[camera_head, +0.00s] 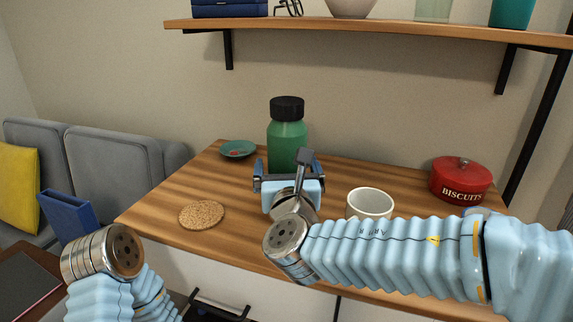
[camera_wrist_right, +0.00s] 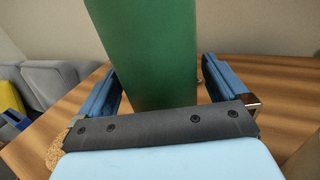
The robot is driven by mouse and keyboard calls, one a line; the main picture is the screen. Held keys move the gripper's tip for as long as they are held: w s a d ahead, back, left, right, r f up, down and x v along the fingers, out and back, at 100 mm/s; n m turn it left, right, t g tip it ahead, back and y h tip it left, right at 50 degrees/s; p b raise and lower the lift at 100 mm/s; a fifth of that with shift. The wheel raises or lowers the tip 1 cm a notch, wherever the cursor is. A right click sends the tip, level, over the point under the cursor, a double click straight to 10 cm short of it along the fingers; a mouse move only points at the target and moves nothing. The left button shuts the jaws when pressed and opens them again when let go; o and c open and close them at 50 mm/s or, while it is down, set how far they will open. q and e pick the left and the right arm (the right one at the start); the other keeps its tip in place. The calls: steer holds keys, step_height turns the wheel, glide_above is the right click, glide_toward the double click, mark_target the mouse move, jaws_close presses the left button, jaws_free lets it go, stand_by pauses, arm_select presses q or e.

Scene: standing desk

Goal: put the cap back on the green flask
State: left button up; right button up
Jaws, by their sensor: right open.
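The green flask (camera_head: 287,145) stands upright on the desk, with a black cap (camera_head: 287,108) sitting on its top. My right gripper (camera_head: 288,170) is open in front of the flask at its lower body. In the right wrist view the green flask (camera_wrist_right: 150,50) rises between the two blue fingers of my right gripper (camera_wrist_right: 160,68), with gaps at both sides. The cap is out of that view. My left gripper (camera_head: 66,214) is off the desk's left side, away from the flask; its jaw gap cannot be made out.
A white mug (camera_head: 370,203) stands right of my right gripper, partly behind my right arm. A red biscuit tin (camera_head: 461,181) is at the right. A cork coaster (camera_head: 201,215) and a teal dish (camera_head: 238,149) lie left. A shelf (camera_head: 370,29) hangs above.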

steer(key=s, duration=0.9)
steer(key=shift+s+d+b, duration=0.35)
steer(key=shift+s+d, duration=0.05)
